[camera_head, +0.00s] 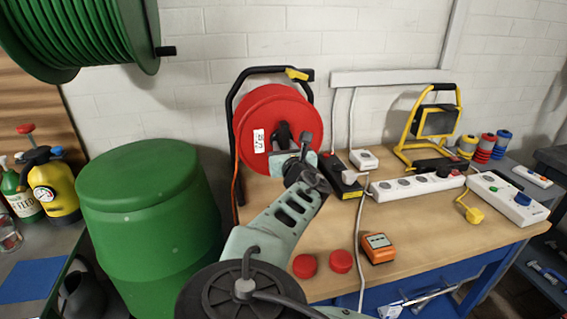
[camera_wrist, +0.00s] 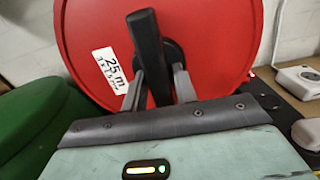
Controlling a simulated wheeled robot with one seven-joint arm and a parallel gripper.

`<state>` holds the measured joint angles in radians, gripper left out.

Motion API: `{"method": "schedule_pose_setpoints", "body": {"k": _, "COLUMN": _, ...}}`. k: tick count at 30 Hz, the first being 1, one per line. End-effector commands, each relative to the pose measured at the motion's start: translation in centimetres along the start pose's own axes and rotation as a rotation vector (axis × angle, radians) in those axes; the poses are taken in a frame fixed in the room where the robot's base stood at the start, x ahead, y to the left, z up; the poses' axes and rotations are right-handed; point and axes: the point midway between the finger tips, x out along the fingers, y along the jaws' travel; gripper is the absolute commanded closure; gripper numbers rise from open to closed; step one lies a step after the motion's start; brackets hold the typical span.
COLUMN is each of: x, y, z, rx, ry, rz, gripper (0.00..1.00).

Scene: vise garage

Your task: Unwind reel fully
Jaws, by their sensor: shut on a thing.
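The red cable reel (camera_head: 259,117) stands upright in a black frame on the left end of the wooden workbench. A white label on its face reads 25 m. In the wrist view the reel (camera_wrist: 85,50) fills the upper middle, with a dark crank handle (camera_wrist: 149,52) in front of its hub. My gripper (camera_wrist: 158,88) has its two fingers on either side of the handle and is shut on it. In the head view my gripper (camera_head: 294,150) is at the reel's face, and my arm hides the reel's lower right part.
A green barrel (camera_head: 148,220) stands left of the bench, close to the reel. Power strips (camera_head: 417,186), a yellow work lamp (camera_head: 430,130), red discs (camera_head: 305,266) and an orange meter (camera_head: 378,248) lie on the bench. A green hose reel (camera_head: 75,35) hangs at upper left.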

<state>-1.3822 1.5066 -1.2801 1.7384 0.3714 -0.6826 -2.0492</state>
Motion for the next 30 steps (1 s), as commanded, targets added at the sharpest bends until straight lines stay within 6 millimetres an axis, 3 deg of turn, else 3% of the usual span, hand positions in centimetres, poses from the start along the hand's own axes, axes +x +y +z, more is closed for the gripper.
{"method": "schedule_pose_setpoints", "body": {"k": 1, "x": -0.05, "y": -0.02, "z": -0.69, "rx": -0.048, "ry": -0.001, "rz": 0.0, "gripper": 1.0}}
{"method": "schedule_pose_setpoints", "body": {"k": 30, "x": -0.02, "y": -0.63, "z": -0.03, "rx": -0.969, "ry": 0.001, "rz": 0.0, "gripper": 1.0}}
